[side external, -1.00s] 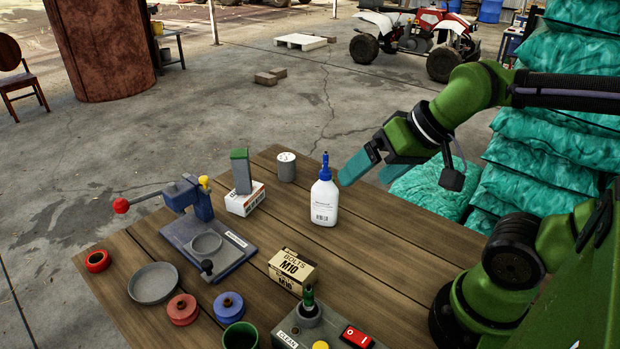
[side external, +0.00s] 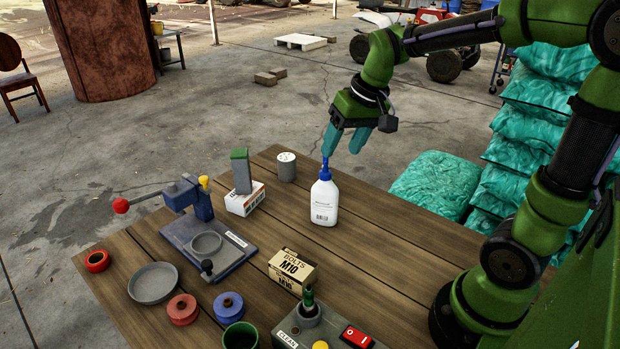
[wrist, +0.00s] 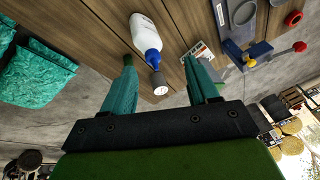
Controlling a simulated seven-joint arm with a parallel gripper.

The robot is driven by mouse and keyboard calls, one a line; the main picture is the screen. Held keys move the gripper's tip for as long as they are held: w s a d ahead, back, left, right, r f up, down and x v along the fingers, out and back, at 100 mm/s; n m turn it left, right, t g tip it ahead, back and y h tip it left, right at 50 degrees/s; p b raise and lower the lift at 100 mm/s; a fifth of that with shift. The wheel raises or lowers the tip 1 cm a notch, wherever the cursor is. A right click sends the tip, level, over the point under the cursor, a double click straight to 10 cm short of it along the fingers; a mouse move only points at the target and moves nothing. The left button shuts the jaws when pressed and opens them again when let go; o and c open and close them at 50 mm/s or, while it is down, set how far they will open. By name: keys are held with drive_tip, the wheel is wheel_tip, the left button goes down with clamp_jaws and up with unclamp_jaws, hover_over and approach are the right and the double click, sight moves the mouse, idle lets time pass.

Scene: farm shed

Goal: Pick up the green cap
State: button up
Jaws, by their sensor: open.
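A round, hollow dark green piece (side external: 240,336), which looks like the green cap, stands at the table's front edge in the side view, partly cut off by the frame. It is not seen in the wrist view. My gripper (side external: 345,146) is open and empty, pointing down above the back right of the table, far behind and to the right of the green piece. A white bottle with a blue nozzle (side external: 324,203) stands below it, the nozzle overlapping the left finger in the side view. In the wrist view the bottle (wrist: 146,34) shows between the fingers (wrist: 160,65).
A blue spool (side external: 228,304) and red spool (side external: 182,310) sit beside the green piece.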

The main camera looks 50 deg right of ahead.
drive_tip(key=w+d+f+n+g, duration=0.4)
drive_tip(key=w+d+n, duration=0.1)
drive_tip(key=w+d, duration=0.75)
drive_tip(key=shift+n+h, duration=0.3)
drive_tip(key=shift+h, duration=0.1)
drive_tip(key=f, duration=1.1)
drive_tip(key=shift+s+f, duration=0.3)
drive_tip(key=shift+s+a+f, duration=0.1)
drive_tip(key=shift+a+f, duration=0.05)
drive_tip(key=shift+f, duration=1.2)
drive_tip(key=shift+s+a+f, duration=0.1)
drive_tip(key=shift+a+f, duration=0.05)
drive_tip(key=shift+f, duration=1.2)
clamp_jaws()
drive_tip(key=shift+r, duration=0.1)
